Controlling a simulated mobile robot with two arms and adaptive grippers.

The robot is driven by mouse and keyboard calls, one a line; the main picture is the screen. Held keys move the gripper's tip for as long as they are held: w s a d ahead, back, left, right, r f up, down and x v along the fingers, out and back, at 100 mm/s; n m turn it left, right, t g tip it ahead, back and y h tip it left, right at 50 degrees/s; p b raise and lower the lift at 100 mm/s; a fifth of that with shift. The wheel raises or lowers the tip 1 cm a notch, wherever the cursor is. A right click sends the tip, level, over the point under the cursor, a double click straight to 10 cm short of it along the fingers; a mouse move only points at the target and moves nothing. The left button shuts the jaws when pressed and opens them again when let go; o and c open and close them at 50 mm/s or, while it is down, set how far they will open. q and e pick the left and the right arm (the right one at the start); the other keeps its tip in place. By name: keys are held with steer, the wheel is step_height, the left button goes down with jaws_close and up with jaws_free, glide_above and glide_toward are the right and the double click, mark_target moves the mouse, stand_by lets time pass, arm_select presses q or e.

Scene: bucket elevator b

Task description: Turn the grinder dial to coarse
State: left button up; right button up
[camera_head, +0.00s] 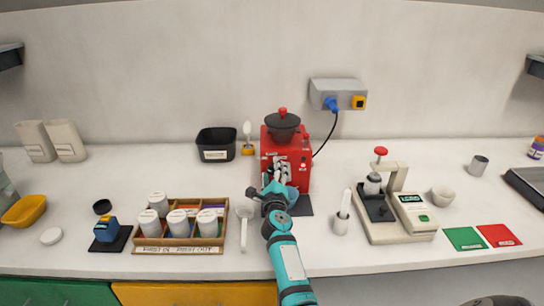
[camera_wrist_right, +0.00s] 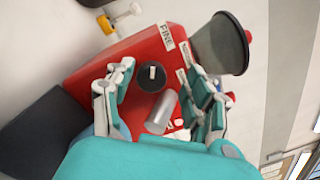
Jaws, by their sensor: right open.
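The red grinder (camera_head: 302,150) stands against the back of the counter, with a black hopper (camera_head: 283,126) on top. In the right wrist view, its front carries a round black dial (camera_wrist_right: 150,76) with a short white mark. A label reading FINE (camera_wrist_right: 167,38) is near the dial, and other labels are partly covered. A silver cylinder (camera_wrist_right: 161,112) sticks out beside the dial. My right gripper (camera_head: 279,170) is in front of the grinder. In its wrist view its open fingers (camera_wrist_right: 160,86) lie on either side of the dial, apart from it. My left gripper is not in view.
A wall socket (camera_head: 338,93) with a blue plug and cable is behind the grinder. A wooden sorting tray (camera_head: 178,249) with white-lidded jars and a white spoon (camera_head: 244,225) are to the left. A white holder (camera_head: 341,223) and a press on a scale (camera_head: 397,225) are to the right.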

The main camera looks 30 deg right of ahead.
step_height(320, 180, up, 9)
stand_by(0.4)
steer(key=shift+f, duration=0.1)
stand_by(0.3)
